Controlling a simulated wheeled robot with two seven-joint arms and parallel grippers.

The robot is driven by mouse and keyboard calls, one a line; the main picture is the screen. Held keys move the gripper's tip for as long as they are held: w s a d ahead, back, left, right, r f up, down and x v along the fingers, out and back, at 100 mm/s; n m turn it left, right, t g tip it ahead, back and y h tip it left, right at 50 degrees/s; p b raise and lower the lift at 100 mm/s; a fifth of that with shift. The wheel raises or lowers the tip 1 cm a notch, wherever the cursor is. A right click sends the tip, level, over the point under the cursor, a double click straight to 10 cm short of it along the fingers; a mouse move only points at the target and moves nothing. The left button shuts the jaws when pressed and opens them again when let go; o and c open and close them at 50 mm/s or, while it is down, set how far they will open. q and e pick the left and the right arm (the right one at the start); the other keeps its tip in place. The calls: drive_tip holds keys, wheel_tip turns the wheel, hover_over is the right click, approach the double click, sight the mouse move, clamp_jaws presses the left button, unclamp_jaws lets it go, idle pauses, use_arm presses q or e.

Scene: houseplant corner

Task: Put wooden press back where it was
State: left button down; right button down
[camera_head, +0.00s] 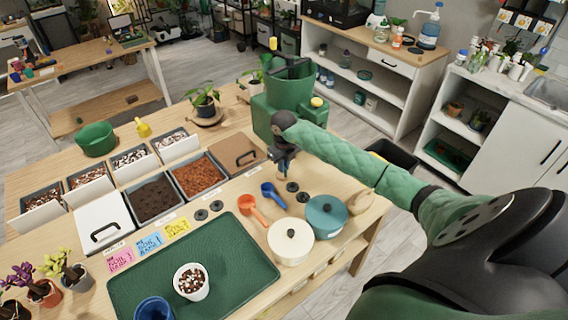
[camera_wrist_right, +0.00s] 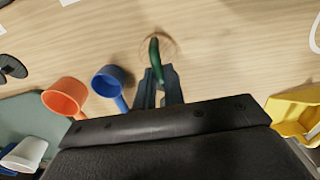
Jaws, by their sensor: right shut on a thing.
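My right gripper (camera_head: 283,165) is over the right part of the wooden table, just right of the lidded brown bin (camera_head: 235,151). In the right wrist view my right gripper (camera_wrist_right: 158,88) is shut on the dark green handle of the wooden press (camera_wrist_right: 155,58). The handle stands out between the fingertips, above a round wood-coloured patch that blends with the tabletop. I cannot tell whether the press touches the table. In the head view the gripper and arm hide the press. My left gripper is not in view.
An orange scoop (camera_head: 252,208) and a blue scoop (camera_head: 272,194) lie close by, with black discs (camera_head: 292,187) beside them. A cream lidded pot (camera_head: 290,243) and a teal one (camera_head: 326,215) stand in front. A green machine (camera_head: 287,95) stands behind the gripper.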

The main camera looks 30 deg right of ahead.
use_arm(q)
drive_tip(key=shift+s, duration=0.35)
use_arm(e)
drive_tip(key=shift+f, duration=0.3)
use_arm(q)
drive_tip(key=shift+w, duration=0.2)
use_arm(e)
drive_tip(key=shift+f, duration=0.1)
drive_tip(key=c, duration=1.5)
unclamp_jaws()
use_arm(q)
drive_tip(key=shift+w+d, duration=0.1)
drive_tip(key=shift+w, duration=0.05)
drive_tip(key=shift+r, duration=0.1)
